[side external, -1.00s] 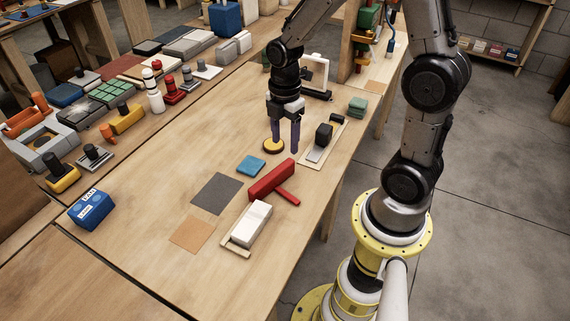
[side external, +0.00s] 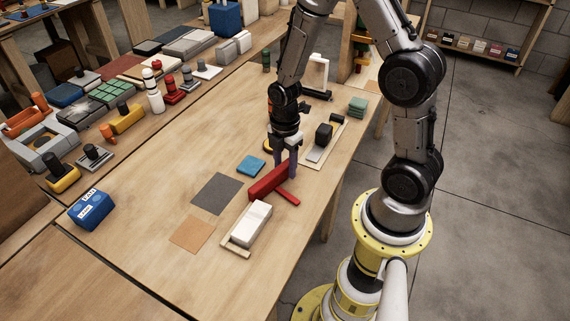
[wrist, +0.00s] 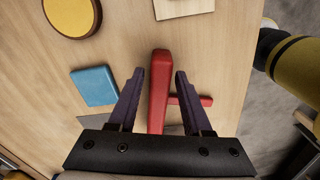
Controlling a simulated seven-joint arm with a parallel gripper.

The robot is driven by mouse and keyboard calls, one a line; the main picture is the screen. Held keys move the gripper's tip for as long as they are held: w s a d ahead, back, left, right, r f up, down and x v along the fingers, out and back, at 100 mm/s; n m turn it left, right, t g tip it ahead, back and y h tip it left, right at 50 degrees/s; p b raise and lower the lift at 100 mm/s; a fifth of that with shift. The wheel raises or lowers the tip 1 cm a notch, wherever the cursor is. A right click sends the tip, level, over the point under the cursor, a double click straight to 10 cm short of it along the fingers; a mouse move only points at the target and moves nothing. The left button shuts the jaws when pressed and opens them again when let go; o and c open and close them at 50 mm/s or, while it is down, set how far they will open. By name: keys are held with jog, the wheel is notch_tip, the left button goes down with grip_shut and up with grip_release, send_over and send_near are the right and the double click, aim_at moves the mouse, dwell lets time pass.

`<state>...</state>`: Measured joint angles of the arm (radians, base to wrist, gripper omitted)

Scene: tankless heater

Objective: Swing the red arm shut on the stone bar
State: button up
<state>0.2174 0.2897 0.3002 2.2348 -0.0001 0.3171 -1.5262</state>
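The red arm (side external: 266,182) is a T-shaped piece, a thick bar with a thinner red stem toward the lower right. The white stone bar (side external: 252,220) lies in a pale wooden holder (side external: 236,251) nearer the front, apart from the red arm. My gripper (side external: 285,174) points down at the far end of the red arm. In the wrist view my gripper (wrist: 159,72) is open, with one dark purple finger on each side of the red bar (wrist: 158,92) and gaps showing on both sides. The stone bar is out of the wrist view.
A blue square (side external: 251,165) and a dark grey sheet (side external: 217,193) lie left of the red arm; an orange-tan sheet (side external: 192,233) lies nearer the front. A yellow disc (wrist: 71,14) and a board with a black block (side external: 324,135) are behind. The table's left middle is clear.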

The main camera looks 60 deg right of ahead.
grip_shut()
dwell(1.2)
